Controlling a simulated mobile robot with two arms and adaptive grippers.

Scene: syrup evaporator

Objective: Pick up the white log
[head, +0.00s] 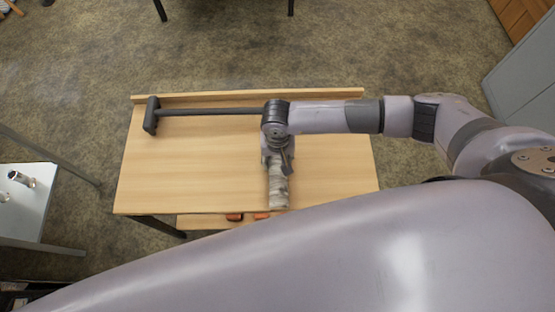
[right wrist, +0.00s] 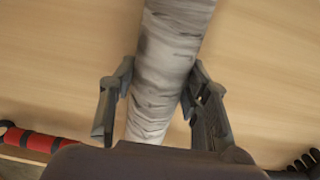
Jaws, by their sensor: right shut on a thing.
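The white log (head: 278,188) has pale bark with dark streaks. In the head view it shows below my right gripper (head: 277,168), over the wooden table near its front edge. In the right wrist view the log (right wrist: 168,62) runs from top to bottom between the two fingers of my right gripper (right wrist: 162,85). The fingers are shut on its sides. I cannot tell whether the log touches the table. My left gripper is not in view.
The wooden table (head: 170,170) has a raised back edge. A long black-handled tool (head: 200,111) lies along its back. Orange-red items (head: 234,217) show at a lower shelf. A white side table (head: 22,205) with a metal can (head: 20,179) stands at the left. The table's left part is clear.

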